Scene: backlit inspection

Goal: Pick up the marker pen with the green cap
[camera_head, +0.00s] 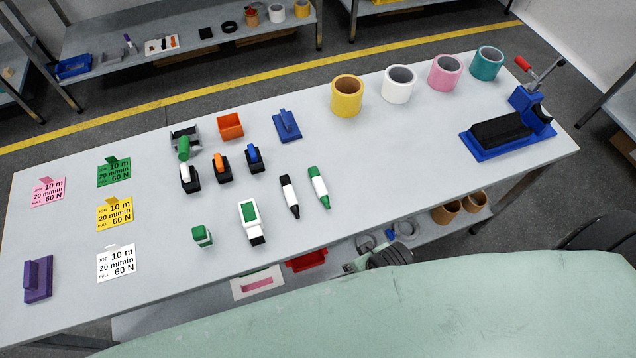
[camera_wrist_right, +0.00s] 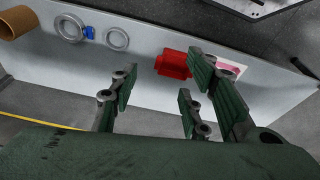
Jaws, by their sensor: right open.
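The marker pen with the green cap (camera_head: 318,187) lies on the grey table near its middle, with a white body and green ends. A similar pen with a black cap (camera_head: 289,196) lies just left of it. My right gripper (camera_head: 355,264) shows partly beyond the table's near edge, below and right of the pens and apart from them. In the right wrist view its dark green fingers (camera_wrist_right: 157,103) are spread with nothing between them. The pens are not seen in that view. My left gripper is not in view.
A white-green device (camera_head: 250,222) and a small green-white item (camera_head: 202,236) lie left of the pens. Yellow (camera_head: 347,96) and white (camera_head: 398,84) rolls stand behind. A red item (camera_wrist_right: 174,64) lies on the lower shelf.

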